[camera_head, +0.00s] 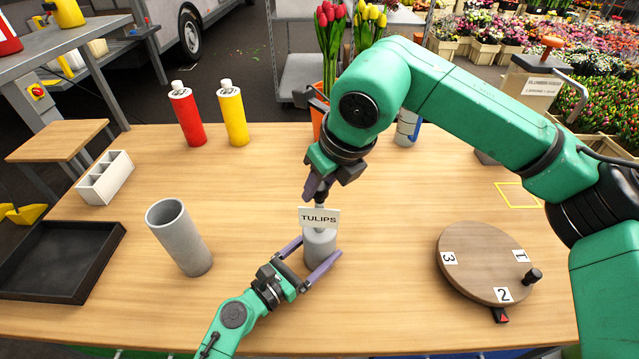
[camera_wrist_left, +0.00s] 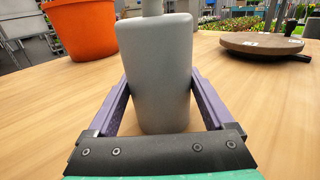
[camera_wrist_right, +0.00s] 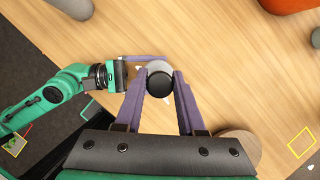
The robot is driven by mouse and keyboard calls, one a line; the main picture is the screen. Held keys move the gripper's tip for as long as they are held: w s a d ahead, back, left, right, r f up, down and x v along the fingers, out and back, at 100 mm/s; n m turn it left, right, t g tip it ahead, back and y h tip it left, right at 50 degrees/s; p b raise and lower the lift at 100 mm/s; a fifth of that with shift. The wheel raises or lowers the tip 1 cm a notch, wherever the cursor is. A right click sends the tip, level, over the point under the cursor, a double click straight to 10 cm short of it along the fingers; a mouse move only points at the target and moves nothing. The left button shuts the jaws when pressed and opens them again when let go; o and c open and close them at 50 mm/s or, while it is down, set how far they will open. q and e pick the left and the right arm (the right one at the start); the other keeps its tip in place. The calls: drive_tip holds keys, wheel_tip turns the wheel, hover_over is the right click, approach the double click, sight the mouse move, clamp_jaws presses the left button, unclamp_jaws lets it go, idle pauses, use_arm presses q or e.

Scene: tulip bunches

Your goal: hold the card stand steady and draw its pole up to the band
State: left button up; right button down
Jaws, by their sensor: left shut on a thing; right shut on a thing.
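The card stand has a grey cylinder base (camera_head: 320,249), a pole and a white card (camera_head: 319,218) reading TULIPS. It stands upright on the wooden table. My left gripper (camera_head: 318,254) is shut around the base, one finger on each side; the left wrist view shows the base (camera_wrist_left: 157,75) between the fingers and a short grey piece of pole (camera_wrist_left: 152,7) above. My right gripper (camera_head: 318,188) is shut on the pole's top, above the card. In the right wrist view the dark round pole top (camera_wrist_right: 160,84) is between its fingers. I cannot make out the band.
A grey tube (camera_head: 180,238) stands left of the stand, and a round numbered turntable (camera_head: 485,262) lies right. An orange tulip pot (camera_wrist_left: 80,30) stands behind.

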drive_tip(key=shift+r, duration=0.1)
use_arm(q)
drive_tip(key=shift+f, duration=0.1)
use_arm(e)
wheel_tip(320, 180, up, 11)
drive_tip(key=shift+r, duration=0.2)
drive_tip(key=c, duration=0.5)
unclamp_jaws()
drive_tip(key=v, duration=1.2)
